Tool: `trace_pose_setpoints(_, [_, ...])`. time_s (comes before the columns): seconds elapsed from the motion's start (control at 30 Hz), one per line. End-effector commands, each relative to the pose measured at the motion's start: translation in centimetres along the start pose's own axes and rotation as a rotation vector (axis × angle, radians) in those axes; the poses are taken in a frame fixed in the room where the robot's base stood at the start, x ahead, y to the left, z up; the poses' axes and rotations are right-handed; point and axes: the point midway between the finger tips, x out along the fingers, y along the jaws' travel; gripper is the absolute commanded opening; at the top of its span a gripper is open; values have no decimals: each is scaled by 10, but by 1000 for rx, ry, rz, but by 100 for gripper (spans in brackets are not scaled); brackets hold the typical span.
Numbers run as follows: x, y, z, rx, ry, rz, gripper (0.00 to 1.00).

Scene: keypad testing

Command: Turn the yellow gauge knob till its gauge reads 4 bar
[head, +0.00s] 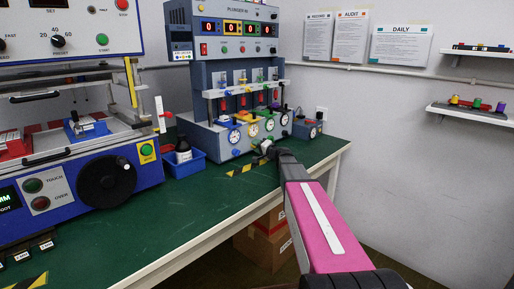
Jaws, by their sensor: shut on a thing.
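The yellow gauge (254,129) is a round white dial on a yellow mount, second from the left in the row on the front of the grey-blue test machine (205,92). Its needle and numbers are too small to read. My gripper (261,147) is at the machine's front, just below and slightly right of this dial. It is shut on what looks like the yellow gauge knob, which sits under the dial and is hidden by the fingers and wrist. My arm reaches in from the lower right.
A blue-mounted gauge (234,136) with a blue knob (236,153) is just left, and a green-mounted gauge (270,124) just right. A blue bin (184,164) with a dark bottle stands left of the machine. The green bench (185,205) is mostly clear in front.

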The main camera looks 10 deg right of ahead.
Motion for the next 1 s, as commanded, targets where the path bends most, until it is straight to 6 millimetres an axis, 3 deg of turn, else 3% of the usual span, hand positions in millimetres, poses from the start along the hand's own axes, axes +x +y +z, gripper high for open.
trace_pose_setpoints(0.5, [0, 1, 0, 324, -1, 1, 12])
trace_pose_setpoints(1.0, [0, 1, 0, 404, -2, 1, 12])
